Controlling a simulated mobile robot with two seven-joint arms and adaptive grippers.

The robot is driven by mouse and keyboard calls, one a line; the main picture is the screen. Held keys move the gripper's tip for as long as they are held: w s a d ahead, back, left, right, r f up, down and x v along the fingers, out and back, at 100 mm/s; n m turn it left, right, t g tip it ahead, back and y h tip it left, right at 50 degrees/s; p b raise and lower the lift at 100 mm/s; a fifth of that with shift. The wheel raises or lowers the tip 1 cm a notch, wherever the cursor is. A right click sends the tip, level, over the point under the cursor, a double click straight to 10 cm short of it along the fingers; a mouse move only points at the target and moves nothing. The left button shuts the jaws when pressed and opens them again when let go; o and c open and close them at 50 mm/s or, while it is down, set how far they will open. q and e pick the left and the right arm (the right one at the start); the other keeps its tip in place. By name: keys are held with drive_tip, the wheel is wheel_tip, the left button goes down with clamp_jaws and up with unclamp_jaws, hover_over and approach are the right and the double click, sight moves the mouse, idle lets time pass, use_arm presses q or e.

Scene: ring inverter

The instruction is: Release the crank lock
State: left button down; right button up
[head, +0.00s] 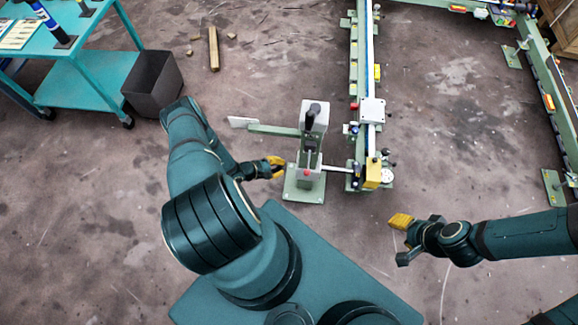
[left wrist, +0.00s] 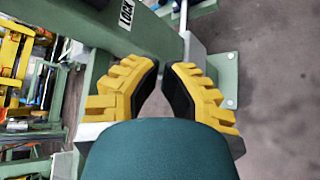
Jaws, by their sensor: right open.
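The crank stand is a green and grey upright unit (head: 308,150) with a black knob on top and a small red knob in front, on a pale green base plate. My left gripper (head: 277,167) is low, just left of this stand. In the left wrist view its yellow fingers (left wrist: 163,68) converge with a narrow gap at the tips. Beyond them is a green bar with a LOCK label (left wrist: 126,14). I cannot tell whether the fingers touch anything. My right gripper (head: 402,240) is open, well right of the stand, over bare floor.
A green arm with a pale end plate (head: 240,123) reaches left from the stand. A long green rail (head: 363,60) with a white block runs away at its right. A teal cart (head: 85,75) and dark bin (head: 153,82) stand at upper left. Wood scraps (head: 214,48) lie behind.

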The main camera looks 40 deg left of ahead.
sight(308, 163)
use_arm(q)
drive_tip(key=b+x, duration=0.3)
drive_tip(key=x, duration=0.6)
drive_tip(key=s+d+r, duration=0.1)
drive_tip(key=d+r, duration=0.1)
drive_tip(key=shift+s+d+r+p, duration=0.3)
drive_tip(key=shift+s+d+r, duration=0.05)
